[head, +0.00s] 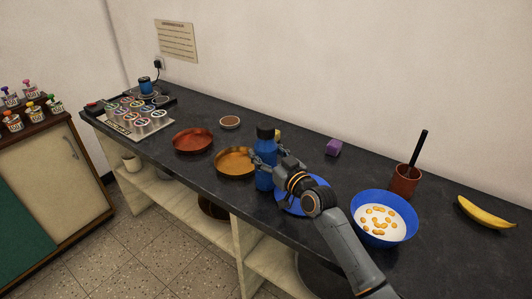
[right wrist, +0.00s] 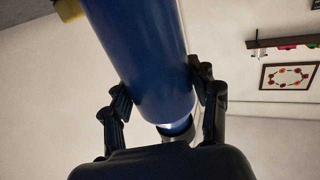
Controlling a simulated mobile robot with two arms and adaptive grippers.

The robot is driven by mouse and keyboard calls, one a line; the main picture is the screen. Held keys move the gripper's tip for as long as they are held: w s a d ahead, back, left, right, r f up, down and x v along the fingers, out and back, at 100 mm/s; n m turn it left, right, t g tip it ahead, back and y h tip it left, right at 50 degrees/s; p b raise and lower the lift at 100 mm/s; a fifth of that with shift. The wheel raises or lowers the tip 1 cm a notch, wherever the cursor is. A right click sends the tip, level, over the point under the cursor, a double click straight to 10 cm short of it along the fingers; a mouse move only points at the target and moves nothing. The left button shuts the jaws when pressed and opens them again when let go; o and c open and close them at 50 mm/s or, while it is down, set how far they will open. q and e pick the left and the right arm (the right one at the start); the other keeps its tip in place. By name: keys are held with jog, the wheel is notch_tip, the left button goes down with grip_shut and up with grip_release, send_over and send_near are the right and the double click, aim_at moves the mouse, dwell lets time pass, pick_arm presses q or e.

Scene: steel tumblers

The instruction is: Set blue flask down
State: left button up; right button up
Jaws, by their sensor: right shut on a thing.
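The blue flask (head: 264,177) is upright with a black cap, over the front middle of the dark counter. I cannot tell whether its base touches the counter. My right gripper (head: 263,158) is shut around the flask's body, its arm reaching in from the lower right. In the right wrist view the blue flask (right wrist: 140,55) fills the space between the two black fingers of my right gripper (right wrist: 160,97). My left gripper is not in view.
An orange pan (head: 235,168) stands just left of the flask, with a red pan (head: 192,147) farther left. A blue plate (head: 318,183) lies partly under my right arm. A blue bowl (head: 352,226), brown cup (head: 404,183) and banana (head: 486,213) are to the right.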

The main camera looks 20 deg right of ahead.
jog(key=o, duration=1.6)
jog(key=shift+f, duration=0.1)
jog(key=v, duration=1.2)
jog(key=shift+r, duration=0.25)
jog(key=shift+s+f, duration=0.1)
